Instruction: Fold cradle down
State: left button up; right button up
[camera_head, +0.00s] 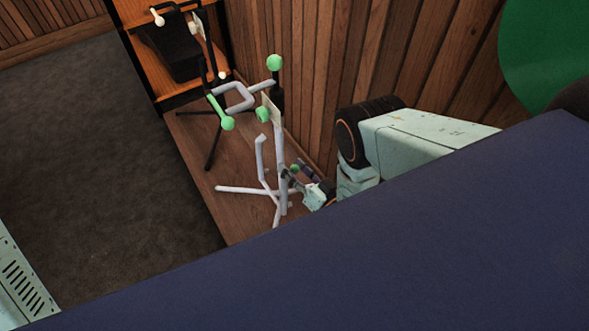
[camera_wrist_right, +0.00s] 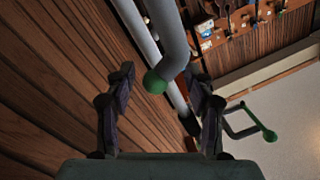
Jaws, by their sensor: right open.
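A light grey instrument stand (camera_head: 280,150) with green tips stands upright on a wooden floor strip beside the slatted wall. Its yoke (camera_head: 240,97) sticks out at the top. Lower down, the cradle (camera_head: 260,152) has a bent arm rising in front of the post. Another green tip (camera_head: 295,168) shows right by my right gripper (camera_head: 297,182). In the right wrist view, a grey cradle arm with a green end (camera_wrist_right: 155,83) lies between the open fingers of my right gripper (camera_wrist_right: 160,80). I cannot tell whether they touch it. My left gripper is out of view.
A black stand with a dark item (camera_head: 175,48) is by the wooden shelf (camera_head: 130,12) behind. A dark blue surface (camera_head: 350,240) fills the foreground. The slatted wall (camera_head: 325,80) is close to the stand. Dark carpet (camera_head: 110,150) at the left is clear.

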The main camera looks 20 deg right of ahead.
jog(key=shift+c, duration=0.3)
grip_shut()
dwell(0.3)
